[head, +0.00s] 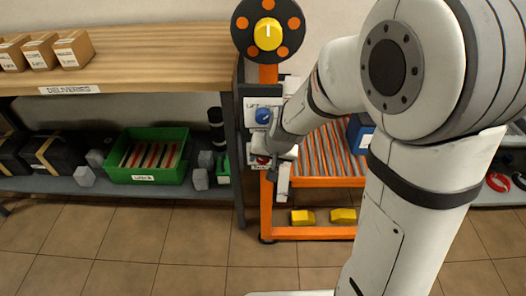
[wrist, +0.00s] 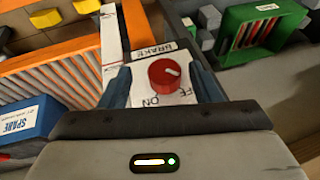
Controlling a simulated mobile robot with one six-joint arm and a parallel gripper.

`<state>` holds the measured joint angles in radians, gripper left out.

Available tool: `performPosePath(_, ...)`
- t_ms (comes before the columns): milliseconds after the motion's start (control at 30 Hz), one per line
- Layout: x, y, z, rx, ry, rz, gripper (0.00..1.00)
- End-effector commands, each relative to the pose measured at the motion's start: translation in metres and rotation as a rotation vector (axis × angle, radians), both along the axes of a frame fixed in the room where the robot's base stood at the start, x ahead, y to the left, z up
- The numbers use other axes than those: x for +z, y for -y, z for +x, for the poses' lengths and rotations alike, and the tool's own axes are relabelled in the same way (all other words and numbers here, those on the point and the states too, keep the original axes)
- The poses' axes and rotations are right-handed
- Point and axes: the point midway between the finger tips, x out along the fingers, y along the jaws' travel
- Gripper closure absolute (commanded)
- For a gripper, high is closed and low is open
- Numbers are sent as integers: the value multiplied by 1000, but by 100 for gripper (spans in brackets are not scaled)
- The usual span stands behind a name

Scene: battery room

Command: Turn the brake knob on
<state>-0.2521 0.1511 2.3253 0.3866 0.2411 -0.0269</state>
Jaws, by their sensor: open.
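The brake knob (wrist: 163,77) is a round red knob with a white pointer mark, on a white plate (wrist: 148,99) printed BRAKE, ON and OFF. In the wrist view its mark points to the right and slightly up; I cannot tell for certain which word it matches. My gripper (wrist: 161,86) is open, with one blue-grey finger on each side of the knob; contact is not clear. In the head view my gripper (head: 274,150) is at the panel on the orange frame's post and hides most of the brake knob.
A blue LIFT knob (head: 263,115) sits just above. A yellow knob (head: 268,34) on a black disc tops the post. The orange rack (head: 320,183) stands right, with a blue SPARE box (wrist: 27,121). A green crate (head: 147,178) sits on the left shelf.

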Motion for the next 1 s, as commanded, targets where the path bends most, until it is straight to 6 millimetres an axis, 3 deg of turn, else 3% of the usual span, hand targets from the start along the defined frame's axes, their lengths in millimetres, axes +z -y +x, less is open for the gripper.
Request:
performPosePath(100, -3, -6, 11, 1, -1, 0, 43)
performPosePath(533, -11, -7, 14, 0, 0, -1, 44)
performPosePath(1000, -11, -6, 14, -1, 0, -1, 82)
